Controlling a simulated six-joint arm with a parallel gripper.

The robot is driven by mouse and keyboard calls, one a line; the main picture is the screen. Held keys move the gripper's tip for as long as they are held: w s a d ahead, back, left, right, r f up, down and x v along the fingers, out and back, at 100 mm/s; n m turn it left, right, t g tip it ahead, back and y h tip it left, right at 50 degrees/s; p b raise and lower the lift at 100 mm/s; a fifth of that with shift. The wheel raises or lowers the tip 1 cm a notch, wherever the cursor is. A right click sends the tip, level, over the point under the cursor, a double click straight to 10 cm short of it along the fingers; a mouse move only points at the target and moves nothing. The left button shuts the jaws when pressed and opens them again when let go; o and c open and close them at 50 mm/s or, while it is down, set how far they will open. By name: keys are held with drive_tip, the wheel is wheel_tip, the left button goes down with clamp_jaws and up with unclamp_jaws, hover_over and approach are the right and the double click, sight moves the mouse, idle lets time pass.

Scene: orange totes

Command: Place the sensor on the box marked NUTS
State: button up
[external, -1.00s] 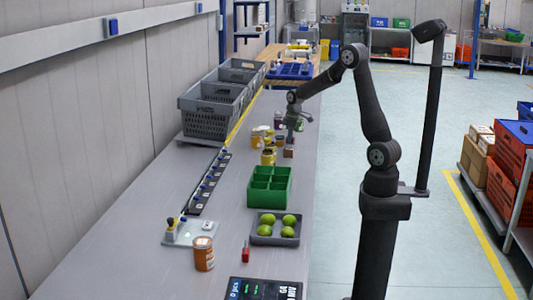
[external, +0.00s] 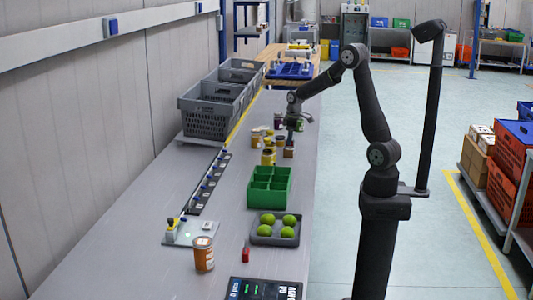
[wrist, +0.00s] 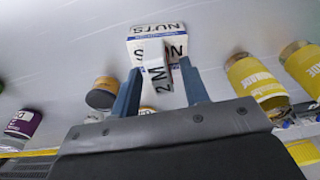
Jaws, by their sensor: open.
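My gripper (wrist: 160,88) is open, with a blue finger on each side of that piece. In the external view my gripper (external: 292,138) is low over the bench, right above a small brown box (external: 289,153).
Yellow jars (wrist: 257,82) stand to the right in the wrist view. A dark jar with a tan lid (wrist: 103,92) and a purple-labelled jar (wrist: 24,124) are to the left. A green divided bin (external: 269,187) and a tray of green fruit (external: 275,229) stand nearer on the bench.

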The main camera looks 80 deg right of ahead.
sight(293, 139)
wheel_tip(293, 139, up, 11)
drive_tip(key=s, duration=0.1)
drive_tip(key=shift+s, duration=0.2)
drive_tip(key=shift+r, duration=0.1)
drive_tip(key=f, duration=0.4)
drive_tip(key=w+f, duration=0.1)
drive_tip(key=f, duration=0.7)
drive_tip(key=shift+w, duration=0.2)
drive_tip(key=shift+w+r, duration=0.1)
drive_tip(key=shift+r, duration=1.75)
drive_tip(key=shift+f, duration=0.1)
